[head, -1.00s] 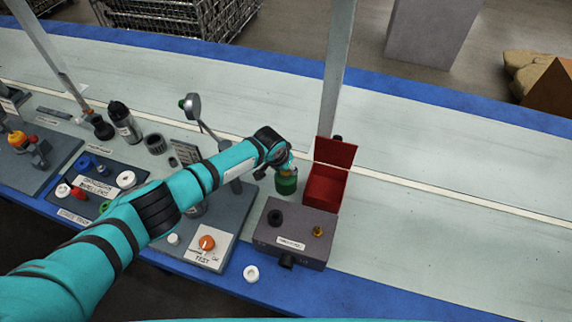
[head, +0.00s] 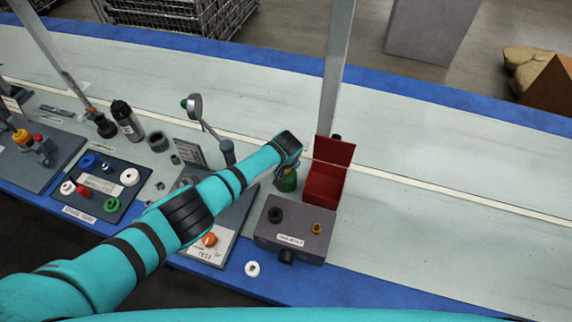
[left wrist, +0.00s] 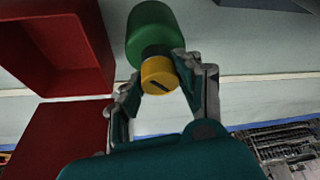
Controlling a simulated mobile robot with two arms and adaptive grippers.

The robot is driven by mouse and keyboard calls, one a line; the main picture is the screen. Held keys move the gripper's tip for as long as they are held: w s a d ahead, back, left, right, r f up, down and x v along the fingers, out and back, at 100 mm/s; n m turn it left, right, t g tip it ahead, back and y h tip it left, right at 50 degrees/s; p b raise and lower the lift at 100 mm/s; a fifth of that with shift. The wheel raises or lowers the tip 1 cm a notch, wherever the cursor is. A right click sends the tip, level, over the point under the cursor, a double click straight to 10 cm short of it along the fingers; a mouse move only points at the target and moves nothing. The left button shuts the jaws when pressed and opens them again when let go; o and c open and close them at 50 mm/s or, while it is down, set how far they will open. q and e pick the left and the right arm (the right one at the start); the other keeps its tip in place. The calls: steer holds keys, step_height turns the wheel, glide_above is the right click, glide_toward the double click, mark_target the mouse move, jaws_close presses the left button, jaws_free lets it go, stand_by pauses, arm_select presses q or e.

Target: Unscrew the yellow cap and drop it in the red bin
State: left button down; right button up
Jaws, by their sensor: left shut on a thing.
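The yellow cap (left wrist: 158,76) is between the fingers of my left gripper (left wrist: 157,85) in the left wrist view, with a dark slot on its face. My left gripper is shut on it. The green container (left wrist: 151,32) lies right behind the cap, with a dark neck between them; I cannot tell whether the threads still engage. In the head view the green container (head: 286,183) stands beneath my left gripper, which hides the cap. The red bin (head: 324,187) stands open just right of it, lid raised; it also shows in the left wrist view (left wrist: 75,48). My right gripper is not in view.
A grey box (head: 291,226) with a black knob and a brass knob stands in front of the red bin. A metal post (head: 335,80) rises behind the bin. A white ring (head: 252,268) lies on the blue front edge. The table's right side is clear.

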arm_select(q)
steer(key=shift+a, duration=0.1)
steer(key=shift+n+y, duration=0.3)
steer(key=shift+n, duration=0.4)
steer(key=shift+f+n+y+b, duration=0.1)
steer(key=shift+n+y+b, duration=0.2)
steer(key=shift+n+b, duration=0.45)
steer(key=shift+n, duration=0.35)
steer(key=shift+f+n+g+y+b, duration=0.15)
steer(key=shift+n+g+y+b, duration=0.25)
steer(key=shift+n+b, duration=0.55)
steer(key=shift+n+y, duration=0.3)
steer(key=shift+n, duration=0.35)
steer(key=shift+r, duration=0.25)
